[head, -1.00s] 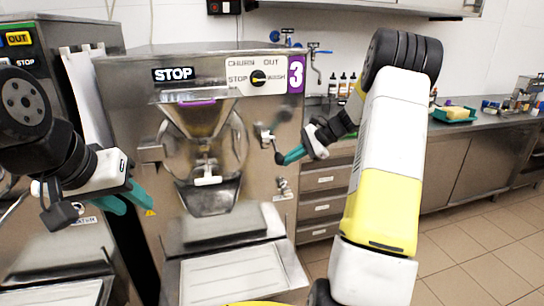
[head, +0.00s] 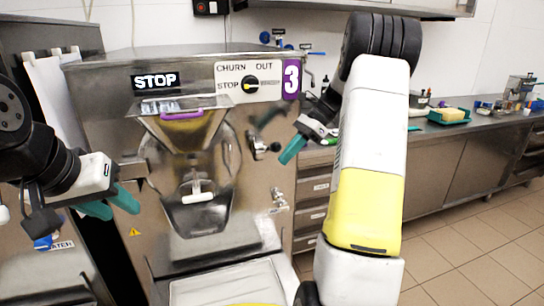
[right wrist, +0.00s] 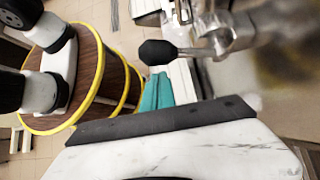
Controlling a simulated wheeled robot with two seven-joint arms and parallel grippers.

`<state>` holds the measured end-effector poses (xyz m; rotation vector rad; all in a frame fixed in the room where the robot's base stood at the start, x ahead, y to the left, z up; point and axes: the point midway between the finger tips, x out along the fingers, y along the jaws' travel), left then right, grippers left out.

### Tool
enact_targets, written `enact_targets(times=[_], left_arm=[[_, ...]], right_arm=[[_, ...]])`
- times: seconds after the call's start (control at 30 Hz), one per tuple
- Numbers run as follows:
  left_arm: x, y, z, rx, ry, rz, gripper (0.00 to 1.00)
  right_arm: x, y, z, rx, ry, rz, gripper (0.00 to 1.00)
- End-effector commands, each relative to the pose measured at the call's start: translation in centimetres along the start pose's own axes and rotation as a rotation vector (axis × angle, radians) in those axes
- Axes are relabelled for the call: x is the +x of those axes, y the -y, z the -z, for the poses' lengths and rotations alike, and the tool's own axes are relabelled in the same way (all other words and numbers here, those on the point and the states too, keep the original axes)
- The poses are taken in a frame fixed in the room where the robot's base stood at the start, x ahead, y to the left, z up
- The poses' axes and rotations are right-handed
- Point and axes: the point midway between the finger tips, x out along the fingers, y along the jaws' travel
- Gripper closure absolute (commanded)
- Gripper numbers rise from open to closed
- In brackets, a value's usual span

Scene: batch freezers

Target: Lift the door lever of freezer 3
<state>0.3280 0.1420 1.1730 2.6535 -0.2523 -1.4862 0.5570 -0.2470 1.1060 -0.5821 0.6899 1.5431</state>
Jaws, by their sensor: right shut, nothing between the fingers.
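Freezer 3 (head: 100,100) stands in front of me with its purple "3" label at the upper right. Its door lever (head: 275,147), a metal stem with a black knob, points right from the latch beside the round door, roughly level. In the right wrist view the knob (right wrist: 157,52) and stem are large and close. My right gripper (head: 290,151) is shut and empty, its teal fingertips just below and right of the knob. In the right wrist view the fingers (right wrist: 156,92) lie under the knob; contact is unclear. My left gripper (head: 112,204) is open and empty left of the freezer door.
A spout tap (head: 278,198) sticks out below the lever. A steel tray (head: 225,285) juts out at the freezer's front. A counter with drawers (head: 440,165) runs along the right, bearing a green tray (head: 449,117). The floor at the right is clear.

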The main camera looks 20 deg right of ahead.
Motion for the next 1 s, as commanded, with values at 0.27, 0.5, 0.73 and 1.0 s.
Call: enact_targets(times=[0.27, 0.5, 0.73, 1.0], left_arm=[[0.0, 0.0, 0.0, 0.0, 0.0, 0.0, 0.64], [0.0, 0.0, 0.0, 0.0, 0.0, 0.0, 0.64], [0.0, 0.0, 0.0, 0.0, 0.0, 0.0, 0.64], [0.0, 0.0, 0.0, 0.0, 0.0, 0.0, 0.64]], right_arm=[[0.2, 1.0, 0.2, -0.001, 0.0, 0.0, 1.0], [0.3, 1.6, 0.3, -0.001, 0.0, 0.001, 1.0], [0.3, 1.6, 0.3, -0.001, 0.0, 0.001, 1.0], [1.8, 1.3, 2.6, 0.0, 0.001, -0.004, 1.0]])
